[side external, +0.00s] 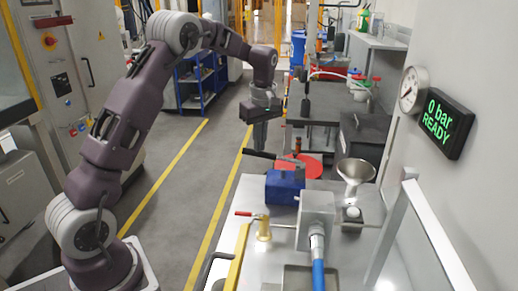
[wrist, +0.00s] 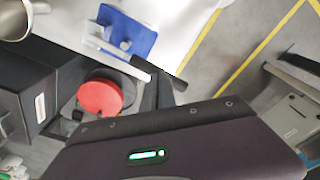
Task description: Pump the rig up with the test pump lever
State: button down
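The test pump is a blue block (side external: 285,187) on the metal bench; it also shows at the top of the wrist view (wrist: 128,38). Its lever has a metal rod and a black grip (side external: 258,154), which sticks out left over the bench edge. The grip also shows in the wrist view (wrist: 157,74). My gripper (side external: 261,143) points down at the grip, its fingertips just above or at it. Contact cannot be told, and the finger gap is not clear. A wall display (side external: 446,124) reads "0 bar READY", beside a round gauge (side external: 413,90).
A red disc (side external: 304,166) lies behind the pump. A funnel (side external: 355,172), a grey box with a blue hose (side external: 318,270) and a brass valve with a red handle (side external: 263,229) stand on the bench. The floor aisle left of the bench is clear.

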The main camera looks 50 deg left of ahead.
jog(key=shift+f, duration=0.7)
jog(key=d, duration=0.1)
jog(key=d+r, duration=0.1)
jog(key=d, duration=0.1)
jog(key=shift+s, duration=0.1)
jog(key=shift+r, duration=0.15)
notch_tip(320, 180, up, 7)
send_over(261, 154)
jog(key=d, duration=0.3)
jog(key=shift+s, duration=0.1)
dwell(0.5)
jog(key=a, duration=0.1)
jog(key=a+r, duration=0.1)
jog(key=a, duration=0.1)
jog(key=shift+r, duration=0.2)
